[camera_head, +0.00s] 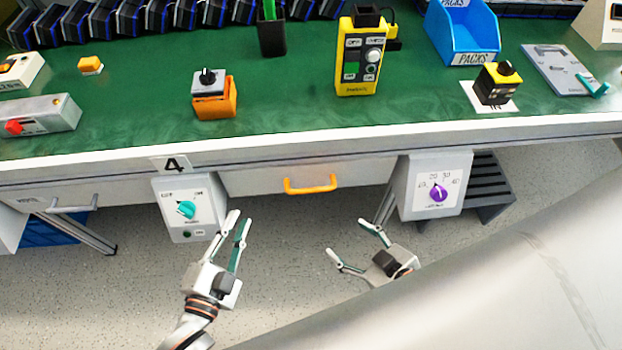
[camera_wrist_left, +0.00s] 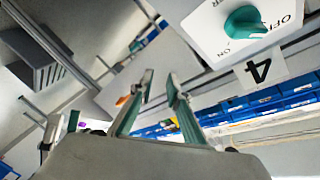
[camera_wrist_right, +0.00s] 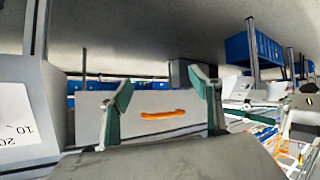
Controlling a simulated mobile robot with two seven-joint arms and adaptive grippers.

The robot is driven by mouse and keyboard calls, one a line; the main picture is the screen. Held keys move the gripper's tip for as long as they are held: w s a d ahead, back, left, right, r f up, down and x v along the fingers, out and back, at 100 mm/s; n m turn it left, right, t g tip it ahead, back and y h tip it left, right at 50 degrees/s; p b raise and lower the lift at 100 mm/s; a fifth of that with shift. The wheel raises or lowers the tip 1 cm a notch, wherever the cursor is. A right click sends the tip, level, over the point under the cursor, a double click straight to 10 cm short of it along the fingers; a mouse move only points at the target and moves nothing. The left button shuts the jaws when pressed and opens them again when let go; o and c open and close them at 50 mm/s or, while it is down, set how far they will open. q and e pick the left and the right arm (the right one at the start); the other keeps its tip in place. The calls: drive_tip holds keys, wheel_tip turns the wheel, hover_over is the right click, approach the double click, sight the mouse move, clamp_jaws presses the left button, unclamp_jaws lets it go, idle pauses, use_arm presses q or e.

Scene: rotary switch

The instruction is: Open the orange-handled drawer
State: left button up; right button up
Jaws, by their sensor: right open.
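The orange handle (camera_head: 311,190) is a curved bar on the pale drawer front (camera_head: 250,181) under the green bench top. The drawer sits closed beneath the edge. My right gripper (camera_head: 347,238) is open and empty, below and slightly right of the handle, apart from it. In the right wrist view the handle (camera_wrist_right: 163,114) shows ahead between the spread fingers (camera_wrist_right: 165,90). My left gripper (camera_head: 240,216) is partly open and empty, below left of the handle, near the teal-knob switch box. Its two fingers (camera_wrist_left: 159,77) show a small gap in the left wrist view.
The teal-knob box (camera_head: 188,208) hangs left of the drawer, the purple-knob box (camera_head: 437,187) right of it. Another drawer handle (camera_head: 72,206) is at far left. Switches and a blue bin (camera_head: 462,30) stand on the bench. Floor before the drawer is clear.

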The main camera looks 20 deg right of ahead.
use_arm(q)
drive_tip(key=d+m+g+h+b, duration=0.1)
drive_tip(key=d+m+h+b, duration=0.1)
drive_tip(key=d+m+h, duration=0.35)
drive_tip(key=m+g+h+b, duration=0.2)
drive_tip(key=m+g, duration=0.1)
drive_tip(key=m, duration=0.6)
approach(312, 188)
drive_tip(key=x, duration=0.9)
drive_tip(key=shift+w+d+f, duration=0.2)
drive_tip(key=shift+d+f, duration=0.1)
drive_tip(key=shift+d, duration=0.1)
use_arm(e)
drive_tip(key=shift+w+a+f+y, duration=0.25)
drive_tip(key=shift+a+f+y, duration=0.2)
drive_tip(key=shift+a, duration=0.35)
use_arm(q)
clamp_jaws()
